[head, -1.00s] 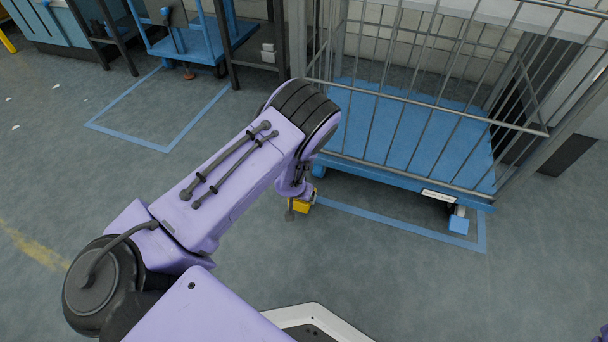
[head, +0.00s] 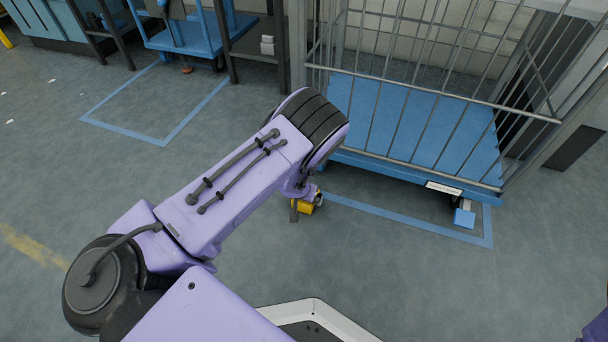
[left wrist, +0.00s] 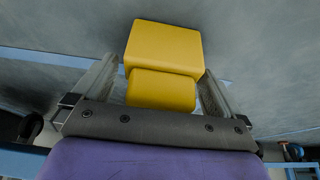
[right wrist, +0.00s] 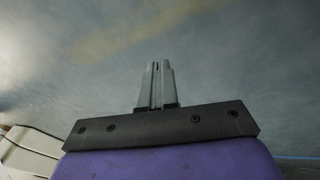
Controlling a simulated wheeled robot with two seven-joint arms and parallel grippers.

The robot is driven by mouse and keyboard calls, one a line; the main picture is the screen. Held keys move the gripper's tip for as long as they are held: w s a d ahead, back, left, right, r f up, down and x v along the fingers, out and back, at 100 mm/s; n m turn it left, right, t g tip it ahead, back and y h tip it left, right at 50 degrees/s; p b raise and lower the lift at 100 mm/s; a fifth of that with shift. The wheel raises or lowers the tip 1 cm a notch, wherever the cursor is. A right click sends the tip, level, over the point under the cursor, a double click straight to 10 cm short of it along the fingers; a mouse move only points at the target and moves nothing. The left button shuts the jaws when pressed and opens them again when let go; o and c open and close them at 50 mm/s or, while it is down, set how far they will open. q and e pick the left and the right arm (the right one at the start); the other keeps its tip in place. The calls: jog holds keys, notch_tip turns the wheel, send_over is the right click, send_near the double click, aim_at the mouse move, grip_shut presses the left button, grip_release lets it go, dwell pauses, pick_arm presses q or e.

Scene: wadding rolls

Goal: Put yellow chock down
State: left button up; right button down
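The yellow chock (head: 304,206) shows low beside the near left corner of the blue cart, partly hidden by my left arm. In the left wrist view the chock (left wrist: 165,48) is a wide block with a narrower step, between the two fingers of my left gripper (left wrist: 162,72). The fingers lie against its sides, so the gripper looks shut on it. The chock is close to the floor; I cannot tell if it touches it. My right gripper (right wrist: 157,65) is shut and empty, with floor beyond it.
The cage cart (head: 405,125) with a blue deck and grey bars stands at the right. A blue floor outline (head: 420,225) runs around its base. A small blue block (head: 464,218) sits by its near right wheel. Another blue cart (head: 200,32) stands at the back. The floor at left is open.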

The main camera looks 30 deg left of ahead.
pick_arm(q)
jog(key=shift+r+p, duration=0.3)
jog(key=shift+r, duration=0.1)
pick_arm(e)
jog(key=shift+s+a+r, duration=0.15)
jog(key=shift+s+r, duration=0.05)
jog(key=shift+r, duration=0.1)
pick_arm(q)
jog(key=p+v, duration=0.5)
jog(key=v, duration=0.2)
jog(key=shift+s+r, duration=0.1)
jog(key=shift+r, duration=0.25)
jog(key=shift+p+v, duration=1.25)
jog(key=shift+v, duration=0.65)
pick_arm(e)
jog(key=s+a+r+m+g+y, duration=0.2)
jog(key=s+a+r+g, duration=0.1)
jog(key=s+a+r, duration=0.2)
jog(key=shift+a+r, duration=0.9)
jog(key=shift+r, duration=0.5)
pick_arm(q)
jog(key=shift+s+f, duration=0.1)
jog(key=shift+s, duration=0.05)
